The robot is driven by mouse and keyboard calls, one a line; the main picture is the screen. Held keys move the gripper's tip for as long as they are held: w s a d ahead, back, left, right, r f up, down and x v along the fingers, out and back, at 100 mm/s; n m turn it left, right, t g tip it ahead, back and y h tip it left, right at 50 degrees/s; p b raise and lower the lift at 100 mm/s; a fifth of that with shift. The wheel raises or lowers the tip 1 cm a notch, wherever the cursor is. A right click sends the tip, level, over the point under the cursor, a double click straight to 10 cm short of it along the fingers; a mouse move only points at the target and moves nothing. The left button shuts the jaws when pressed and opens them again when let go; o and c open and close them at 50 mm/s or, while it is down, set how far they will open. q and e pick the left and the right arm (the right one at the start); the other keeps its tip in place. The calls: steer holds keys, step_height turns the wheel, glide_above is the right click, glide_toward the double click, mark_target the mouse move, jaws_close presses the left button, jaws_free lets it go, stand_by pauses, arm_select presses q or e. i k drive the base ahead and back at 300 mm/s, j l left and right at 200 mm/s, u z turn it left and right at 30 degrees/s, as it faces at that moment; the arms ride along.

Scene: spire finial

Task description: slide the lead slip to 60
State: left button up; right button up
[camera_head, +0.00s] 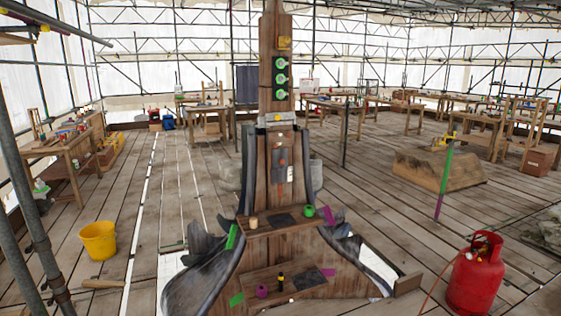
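A tall wooden spire (268,130) stands in the middle of the view, with grey lead-like sheeting flared around its lower sides. On its front, a narrow dark upright piece (281,165) sits beside a small white label (290,174). A dark flat patch (284,220) lies on the upper ledge, and another dark patch (306,278) lies on the lower ledge. I cannot tell which of these dark pieces is the lead slip. No scale figure or 60 mark is readable. Neither of my grippers can be made out.
Three green-ringed round fittings (281,79) run up the spire. A yellow bucket (99,240) stands left, a red gas cylinder (475,274) right. Workbenches line the back; planks between are mostly clear.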

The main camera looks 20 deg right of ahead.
mark_target(279, 156)
steer(key=i+l, duration=0.35)
steer(key=i, duration=0.15)
steer(key=i+l, duration=0.35)
steer(key=i, duration=0.15)
